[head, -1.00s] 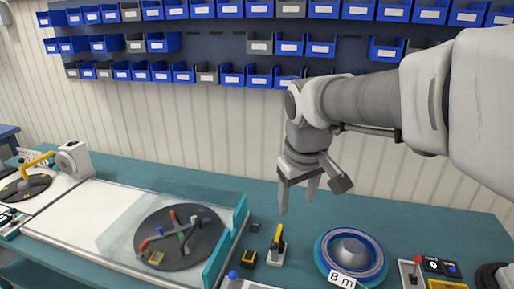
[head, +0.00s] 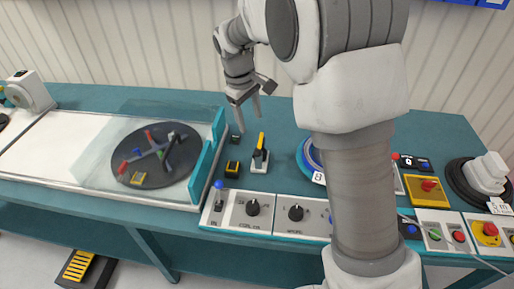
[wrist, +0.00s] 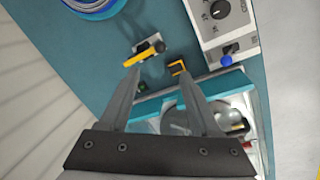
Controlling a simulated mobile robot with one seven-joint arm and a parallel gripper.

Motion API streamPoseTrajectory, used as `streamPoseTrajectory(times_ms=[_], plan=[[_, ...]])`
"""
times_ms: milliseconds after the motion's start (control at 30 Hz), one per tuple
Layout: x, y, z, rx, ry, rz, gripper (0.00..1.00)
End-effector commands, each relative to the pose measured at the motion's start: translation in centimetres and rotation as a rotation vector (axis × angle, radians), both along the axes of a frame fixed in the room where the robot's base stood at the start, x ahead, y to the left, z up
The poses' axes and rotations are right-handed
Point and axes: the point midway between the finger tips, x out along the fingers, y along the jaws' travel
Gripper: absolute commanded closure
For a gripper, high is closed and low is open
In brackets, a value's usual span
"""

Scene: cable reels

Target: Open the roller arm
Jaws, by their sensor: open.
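A small upright device with a yellow-tipped black lever (head: 261,150) on a white base stands on the teal bench; it looks like the roller arm. In the wrist view its yellow and black bar (wrist: 146,53) lies just beyond the left finger's tip. My gripper (head: 249,122) hangs above the bench, behind and slightly left of the lever, with its fingers apart and empty. In the wrist view the gripper (wrist: 158,70) has clear space between its fingertips. I see no contact with the lever.
A small black-and-yellow block (head: 232,168) sits left of the lever. Farther left is a clear guard with a teal end wall (head: 208,160) over a dark turntable (head: 155,165). A control panel (head: 270,214) runs along the front. A blue reel (head: 306,158) is partly hidden by my arm.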

Motion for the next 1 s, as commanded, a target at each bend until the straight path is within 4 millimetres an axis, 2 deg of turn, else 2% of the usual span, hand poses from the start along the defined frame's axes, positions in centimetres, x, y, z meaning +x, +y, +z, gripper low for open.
streamPoseTrajectory(times_ms=[33,300,600,800,1000], plan=[[0.1,-0.2,-1.3,-0.002,0.005,-0.001,0.36],[0.9,-1.0,-7.2,-0.001,0.005,-0.002,0.36],[1.7,-1.7,-12.4,0.000,0.003,-0.001,0.36],[1.9,-1.9,-13.9,0.001,0.001,-0.001,0.36],[1.9,-1.9,-14.0,0.001,-0.001,-0.001,0.36]])
